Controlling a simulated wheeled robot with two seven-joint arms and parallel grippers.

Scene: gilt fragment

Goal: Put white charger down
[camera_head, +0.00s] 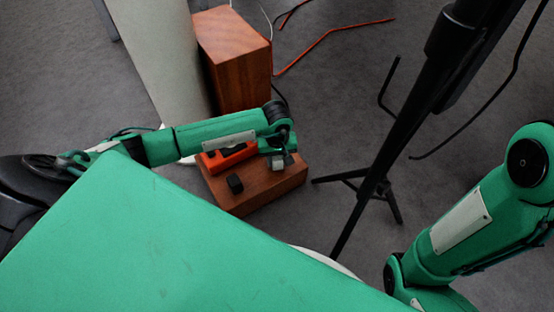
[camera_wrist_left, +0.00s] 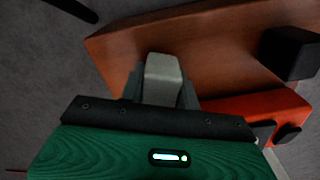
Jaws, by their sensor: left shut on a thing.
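My left gripper (camera_head: 274,157) is at the right part of the low wooden block (camera_head: 268,185), pointing down. It is shut on the white charger (camera_head: 278,164), a small pale grey-white block. In the left wrist view the white charger (camera_wrist_left: 163,70) sits between the fingers of my left gripper (camera_wrist_left: 162,88), over the wooden surface (camera_wrist_left: 125,50). I cannot tell whether the charger touches the wood. My right gripper is out of view; only my right arm shows at the right of the head view.
An orange power strip (camera_head: 229,160) lies on the block beside the gripper, partly hidden by my left arm. A taller wooden box (camera_head: 236,60) stands behind. A black stand (camera_head: 375,184) is to the right.

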